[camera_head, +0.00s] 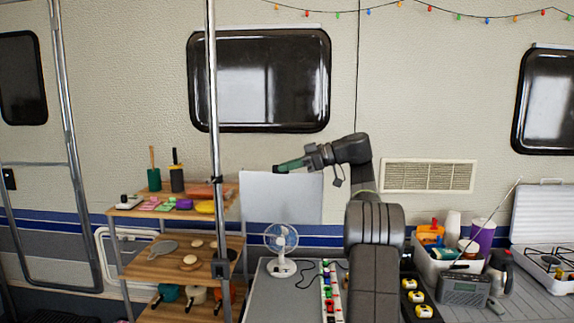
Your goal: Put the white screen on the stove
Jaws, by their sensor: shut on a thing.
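The white screen (285,203) is a flat pale panel, upright in front of the trailer wall, left of my arm. My gripper (286,166) is shut at the screen's top edge and points left; the exact contact is too small to see. The screen's lower edge is just above and behind the small fan. The stove (557,266) is at the far right of the counter, with a burner grate showing and a white lid (545,212) standing up behind it. The right side of the stove is cut off by the picture edge.
A white fan (281,247) and a power strip (328,290) are on the grey table below the screen. A bin of bottles (442,262), a radio (464,289) and a kettle (499,270) stand between my arm and the stove. Wooden shelves (141,265) and a metal pole (213,120) are left.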

